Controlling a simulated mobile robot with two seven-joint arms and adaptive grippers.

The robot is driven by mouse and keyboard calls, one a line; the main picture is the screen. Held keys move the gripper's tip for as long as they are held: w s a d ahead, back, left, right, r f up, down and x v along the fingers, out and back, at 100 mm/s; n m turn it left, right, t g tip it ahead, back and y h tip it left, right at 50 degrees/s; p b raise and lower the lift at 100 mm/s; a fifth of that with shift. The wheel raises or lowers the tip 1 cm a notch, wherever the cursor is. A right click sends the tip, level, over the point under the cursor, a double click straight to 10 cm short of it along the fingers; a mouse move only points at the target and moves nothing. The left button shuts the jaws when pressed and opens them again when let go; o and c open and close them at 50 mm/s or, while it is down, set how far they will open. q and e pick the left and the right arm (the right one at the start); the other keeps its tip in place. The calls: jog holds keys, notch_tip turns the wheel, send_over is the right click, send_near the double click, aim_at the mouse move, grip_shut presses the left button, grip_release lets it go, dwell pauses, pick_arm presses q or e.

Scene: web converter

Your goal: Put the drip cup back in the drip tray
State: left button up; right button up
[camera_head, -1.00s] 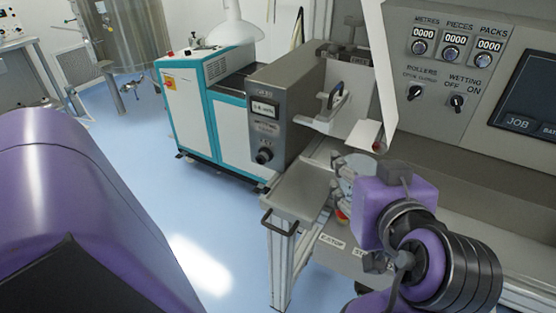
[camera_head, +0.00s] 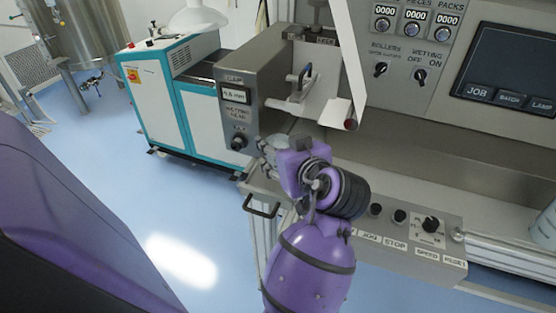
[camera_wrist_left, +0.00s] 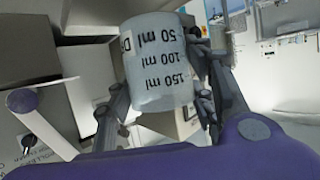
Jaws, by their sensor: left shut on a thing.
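The drip cup (camera_wrist_left: 158,65) is a translucent white beaker with black millilitre marks that read upside down in the left wrist view. My left gripper (camera_wrist_left: 158,95) is shut on it, one finger on each side. In the head view the left gripper (camera_head: 266,152) is below the wetting unit's grey box, above a grey tray-like shelf (camera_head: 257,187) with a dark handle. I cannot tell for sure that this shelf is the drip tray. My right gripper is not in view.
The grey wetting unit (camera_head: 236,118) with its display and knob stands just behind the gripper. A white web (camera_head: 343,50) hangs to the right. A button panel (camera_head: 400,228) runs along the right front. A teal and white cabinet (camera_head: 165,100) stands left; blue floor is clear.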

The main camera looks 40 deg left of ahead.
pick_arm(q)
jog(key=shift+w+a+f, duration=0.25)
jog(key=shift+a+f, duration=0.1)
jog(key=shift+f, duration=0.2)
notch_tip(320, 180, down, 3)
jog(key=shift+w+a+r, duration=0.15)
jog(key=shift+f, duration=0.35)
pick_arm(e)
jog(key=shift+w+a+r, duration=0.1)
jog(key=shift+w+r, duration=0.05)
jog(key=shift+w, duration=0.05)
pick_arm(q)
jog(key=shift+f, duration=0.1)
jog(key=shift+f, duration=0.15)
jog(key=o, duration=1)
jog(key=shift+o, duration=1.4)
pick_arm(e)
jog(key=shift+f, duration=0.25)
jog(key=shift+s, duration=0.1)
